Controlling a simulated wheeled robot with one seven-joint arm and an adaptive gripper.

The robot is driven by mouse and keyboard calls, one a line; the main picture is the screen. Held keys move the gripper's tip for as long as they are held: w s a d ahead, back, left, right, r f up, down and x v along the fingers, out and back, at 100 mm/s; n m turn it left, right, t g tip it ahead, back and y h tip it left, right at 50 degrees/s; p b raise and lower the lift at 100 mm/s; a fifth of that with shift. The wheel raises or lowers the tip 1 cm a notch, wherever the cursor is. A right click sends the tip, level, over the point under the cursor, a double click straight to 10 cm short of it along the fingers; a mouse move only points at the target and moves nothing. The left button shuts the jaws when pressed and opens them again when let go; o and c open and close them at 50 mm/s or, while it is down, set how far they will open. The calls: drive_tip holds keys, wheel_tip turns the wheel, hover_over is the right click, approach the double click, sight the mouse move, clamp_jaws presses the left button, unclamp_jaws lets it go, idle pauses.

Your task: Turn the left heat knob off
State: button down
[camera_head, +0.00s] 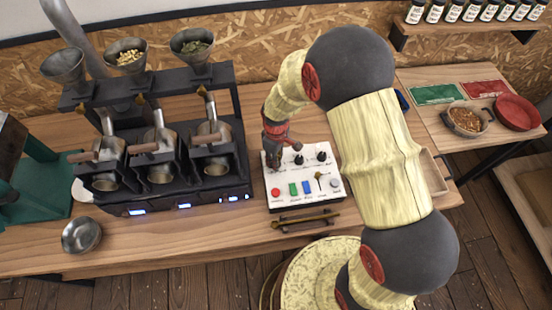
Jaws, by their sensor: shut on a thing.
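A white control panel (316,183) lies on the wooden table right of the roaster. Its back row has a middle knob (299,160) and a right knob (321,157), both black. My gripper (274,162) points down at the left end of this row. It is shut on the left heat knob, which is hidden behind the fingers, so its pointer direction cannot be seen. The front row holds a red button (275,192), a green switch (293,189), a blue switch (306,187), a small lever (319,178) and a grey button (335,184).
A black three-drum roaster (160,165) with funnels stands close on the left. A metal bowl (82,235) sits at the front left. A bar handle (306,220) lies before the panel. A side table at right holds a pan of beans (465,120) and a red plate (518,111).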

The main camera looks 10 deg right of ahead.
drive_tip(key=n, duration=0.6)
drive_tip(key=shift+w+n+p, duration=0.1)
drive_tip(key=shift+n+p, duration=0.2)
drive_tip(key=n, duration=0.6)
idle(0.4)
drive_tip(key=c, duration=1.5)
unclamp_jaws()
drive_tip(key=shift+o, duration=0.2)
wheel_tip(320, 180, up, 12)
